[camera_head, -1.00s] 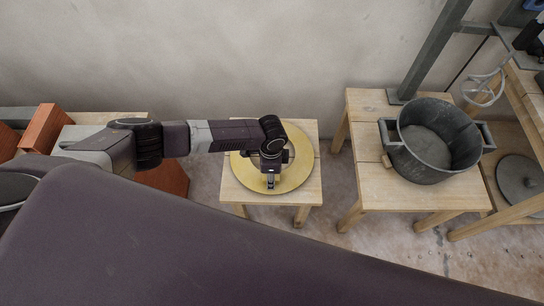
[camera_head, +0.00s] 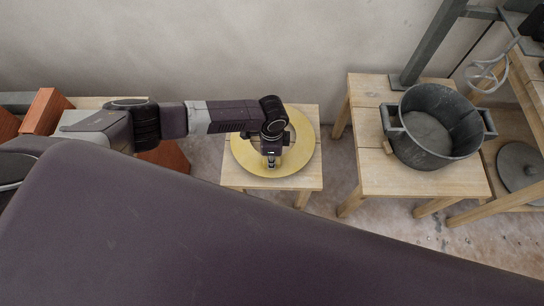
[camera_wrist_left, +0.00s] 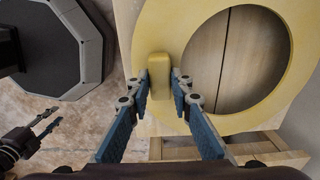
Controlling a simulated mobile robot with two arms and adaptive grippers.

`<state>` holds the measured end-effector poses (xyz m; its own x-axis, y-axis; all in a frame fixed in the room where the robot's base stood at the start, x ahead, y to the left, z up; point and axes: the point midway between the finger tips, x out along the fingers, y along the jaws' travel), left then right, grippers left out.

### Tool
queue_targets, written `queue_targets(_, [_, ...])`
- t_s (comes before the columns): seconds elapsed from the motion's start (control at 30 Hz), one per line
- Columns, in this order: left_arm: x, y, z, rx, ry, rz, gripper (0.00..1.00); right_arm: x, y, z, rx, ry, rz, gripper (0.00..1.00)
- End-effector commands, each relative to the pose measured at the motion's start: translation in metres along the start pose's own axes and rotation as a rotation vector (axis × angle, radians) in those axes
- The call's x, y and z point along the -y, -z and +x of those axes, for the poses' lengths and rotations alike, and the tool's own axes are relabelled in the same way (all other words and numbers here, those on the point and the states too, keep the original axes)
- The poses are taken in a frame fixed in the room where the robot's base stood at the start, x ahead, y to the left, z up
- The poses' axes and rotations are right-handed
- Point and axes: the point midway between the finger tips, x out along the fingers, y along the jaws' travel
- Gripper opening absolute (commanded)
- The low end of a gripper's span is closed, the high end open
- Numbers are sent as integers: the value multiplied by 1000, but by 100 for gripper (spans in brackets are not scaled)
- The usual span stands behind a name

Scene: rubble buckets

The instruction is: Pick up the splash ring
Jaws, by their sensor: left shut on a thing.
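The splash ring is a flat yellow ring (camera_head: 238,152) over a small wooden stool (camera_head: 305,178). In the left wrist view the ring (camera_wrist_left: 155,28) fills the upper right, with an upright yellow tab (camera_wrist_left: 159,76) on it. My left gripper (camera_head: 270,160) is over the ring's near side. In the wrist view its two blue-padded fingers (camera_wrist_left: 160,88) are shut on the tab from both sides. I cannot tell whether the ring rests on the stool or is just above it. My right gripper (camera_wrist_left: 46,123) shows in the left wrist view, fingers apart and empty.
A dark bucket (camera_head: 425,150) with side handles stands on a wooden table (camera_head: 380,185) to the right. A dark round lid (camera_head: 520,165) lies on a lower shelf. Red bricks (camera_head: 45,110) are at the left.

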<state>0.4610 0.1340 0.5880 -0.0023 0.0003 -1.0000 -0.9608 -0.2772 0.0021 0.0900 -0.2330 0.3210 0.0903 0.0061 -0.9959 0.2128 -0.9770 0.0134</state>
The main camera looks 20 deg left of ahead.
Motion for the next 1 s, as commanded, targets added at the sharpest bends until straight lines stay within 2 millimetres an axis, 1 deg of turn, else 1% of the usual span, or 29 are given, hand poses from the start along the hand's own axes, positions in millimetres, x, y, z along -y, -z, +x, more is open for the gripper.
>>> queue_targets(0.17, [2,1,-42,-4,5,2,0,0,0,-6,0,0,0,32])
queue_targets(0.2, [2,1,-55,-5,6,2,0,0,1,-7,0,0,0,32])
queue_targets(0.4, [2,1,-115,-5,7,3,0,0,1,-9,0,0,0,32])
queue_targets(0.5, [2,1,-140,-5,6,2,0,0,1,-10,0,0,0,32])
queue_targets(0.6, [1,1,-160,-3,5,2,0,0,1,-10,0,0,0,32])
queue_targets(0.7, [1,1,-173,-2,4,2,0,0,1,-10,0,0,0,32])
queue_targets(0.8, [1,1,-182,-2,3,1,0,-1,1,-10,0,-1,0,32])
queue_targets(1.0, [1,0,-187,-2,2,0,0,-2,1,-10,0,-3,0,32])
